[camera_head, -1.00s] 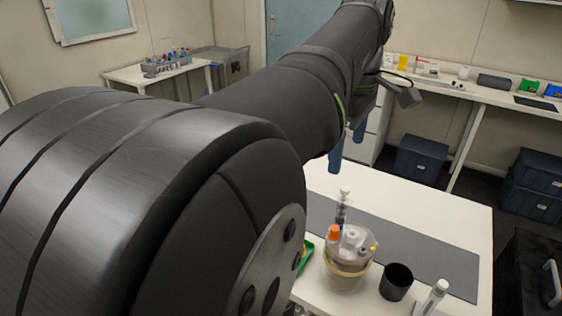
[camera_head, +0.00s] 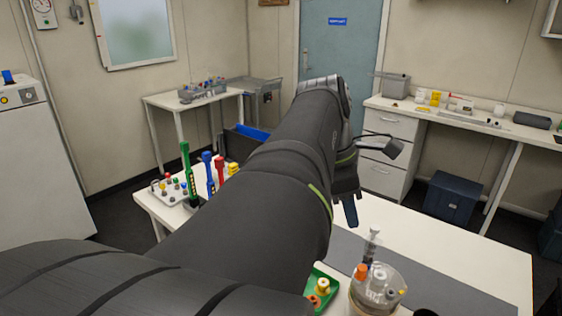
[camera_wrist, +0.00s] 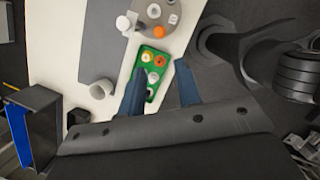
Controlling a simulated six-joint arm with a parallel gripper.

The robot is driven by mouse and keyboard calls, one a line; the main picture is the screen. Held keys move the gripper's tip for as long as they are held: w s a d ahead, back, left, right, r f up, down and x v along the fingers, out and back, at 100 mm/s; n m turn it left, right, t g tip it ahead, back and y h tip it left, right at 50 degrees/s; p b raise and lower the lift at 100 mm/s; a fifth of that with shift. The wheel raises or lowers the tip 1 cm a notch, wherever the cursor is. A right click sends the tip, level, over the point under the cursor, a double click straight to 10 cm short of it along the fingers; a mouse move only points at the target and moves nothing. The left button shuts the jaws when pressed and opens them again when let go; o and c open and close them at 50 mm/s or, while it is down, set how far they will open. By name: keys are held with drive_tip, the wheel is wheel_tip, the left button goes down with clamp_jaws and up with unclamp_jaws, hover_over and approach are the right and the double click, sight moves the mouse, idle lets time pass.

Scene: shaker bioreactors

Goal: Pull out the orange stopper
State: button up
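The orange stopper (camera_head: 361,271) sits in the lid of a clear vessel (camera_head: 376,300), beside a white port and a syringe (camera_head: 371,246). In the wrist view the orange stopper (camera_wrist: 173,18) is near the top edge, on the grey round lid (camera_wrist: 153,12). My gripper (camera_wrist: 160,66) is open, its two blue fingers apart with nothing held between them. The fingers appear over the green tray (camera_wrist: 163,54), short of the stopper in the picture. In the head view my gripper (camera_head: 349,210) hangs above the table, mostly hidden by my arm.
The green tray (camera_head: 328,284) beside the vessel holds several small caps, one orange-brown. A dark cup (camera_head: 426,312) is partly cut off at the bottom. Coloured tools (camera_head: 209,172) and a rack (camera_head: 163,188) stand on the table's left.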

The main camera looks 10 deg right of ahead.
sight(362, 268)
drive_tip(key=d+f, duration=0.1)
drive_tip(key=f, duration=0.5)
drive_tip(key=d+f+n, duration=0.1)
drive_tip(key=d+f, duration=0.1)
drive_tip(key=f, duration=0.4)
drive_tip(key=d+f+n+h, duration=0.1)
drive_tip(key=d+f, duration=0.1)
drive_tip(key=f, duration=0.4)
drive_tip(key=shift+d, duration=0.2)
drive_tip(key=shift+r, duration=0.1)
clamp_jaws()
drive_tip(key=shift+r, duration=0.95)
drive_tip(key=shift+r, duration=0.35)
drive_tip(key=shift+r, duration=0.1)
